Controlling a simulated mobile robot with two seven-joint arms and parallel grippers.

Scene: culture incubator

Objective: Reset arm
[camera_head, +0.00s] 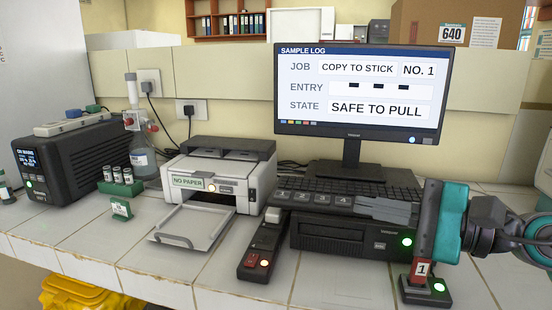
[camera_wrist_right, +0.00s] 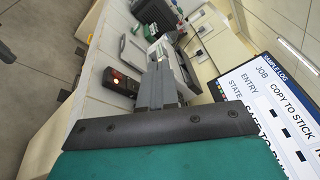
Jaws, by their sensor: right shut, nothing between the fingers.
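My right gripper (camera_head: 362,204) comes in from the right, a teal and dark body with grey fingers pointing left in front of the keyboard (camera_head: 300,184). Its fingers are together with nothing between them; they also show closed in the right wrist view (camera_wrist_right: 158,68). My left gripper is in neither view. The monitor (camera_head: 362,92) reads "COPY TO STICK", "NO. 1" and "SAFE TO PULL".
A black computer box (camera_head: 335,236) with a green light sits under the keyboard. A red-switched power strip (camera_head: 258,262) lies left of it. A printer (camera_head: 222,175) marked "NO PAPER", vials (camera_head: 122,176) and a dark incubator-like unit (camera_head: 75,155) stand further left. The counter's front middle is clear.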

